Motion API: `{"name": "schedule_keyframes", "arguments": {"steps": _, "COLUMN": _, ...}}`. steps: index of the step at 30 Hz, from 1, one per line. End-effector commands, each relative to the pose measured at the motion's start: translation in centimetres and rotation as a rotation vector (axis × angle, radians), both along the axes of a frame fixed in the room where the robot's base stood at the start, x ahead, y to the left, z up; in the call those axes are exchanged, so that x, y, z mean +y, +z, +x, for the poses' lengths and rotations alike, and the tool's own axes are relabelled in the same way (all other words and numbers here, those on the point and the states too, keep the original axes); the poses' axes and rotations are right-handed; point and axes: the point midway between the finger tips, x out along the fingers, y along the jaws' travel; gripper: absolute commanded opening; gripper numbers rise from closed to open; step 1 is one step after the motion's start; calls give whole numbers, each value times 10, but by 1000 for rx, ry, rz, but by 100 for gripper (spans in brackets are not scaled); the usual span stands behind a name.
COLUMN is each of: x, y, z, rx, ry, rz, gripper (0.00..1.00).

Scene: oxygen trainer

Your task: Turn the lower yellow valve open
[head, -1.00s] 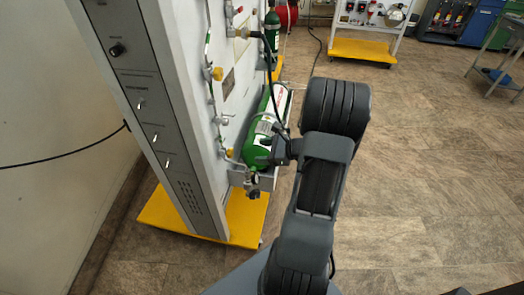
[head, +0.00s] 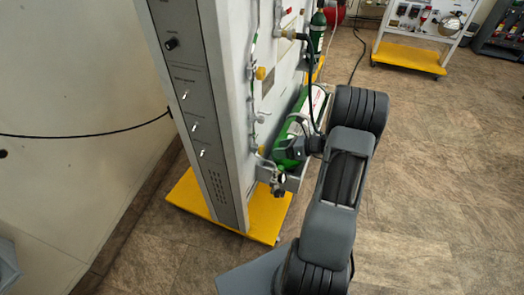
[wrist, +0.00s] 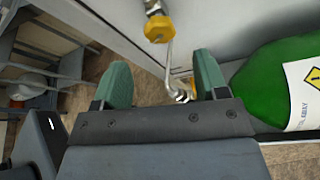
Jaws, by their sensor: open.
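The lower yellow valve (head: 261,151) sits low on the white panel, just left of the green cylinder. In the wrist view a yellow valve (wrist: 158,29), which appears to be the same one, shows at top centre, on a metal pipe running down between my fingers. My gripper (wrist: 163,80) is open, with its two green fingertips apart and nothing held between them. The valve lies beyond the fingertips, not touching them. In the head view my gripper is by the cylinder, its fingers largely hidden. An upper yellow valve (head: 261,73) is higher on the panel.
The green cylinder (wrist: 285,82) lies close to the right of my gripper. The panel stands on a yellow base (head: 265,216). A black hose (head: 316,75) hangs down beside my arm. The floor to the right is open. Another stand (head: 415,30) is at the back right.

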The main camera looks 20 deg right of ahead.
Motion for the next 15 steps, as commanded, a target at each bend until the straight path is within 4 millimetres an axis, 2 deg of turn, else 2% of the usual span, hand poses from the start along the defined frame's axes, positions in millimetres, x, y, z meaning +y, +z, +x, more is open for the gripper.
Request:
{"name": "schedule_keyframes", "arguments": {"steps": 6, "x": 30, "y": -17, "z": 25, "rx": 0, "ry": 4, "rz": -1, "gripper": 67}}
{"name": "schedule_keyframes", "arguments": {"steps": 15, "x": 55, "y": -29, "z": 47, "rx": -1, "ry": 2, "rz": -1, "gripper": 67}}
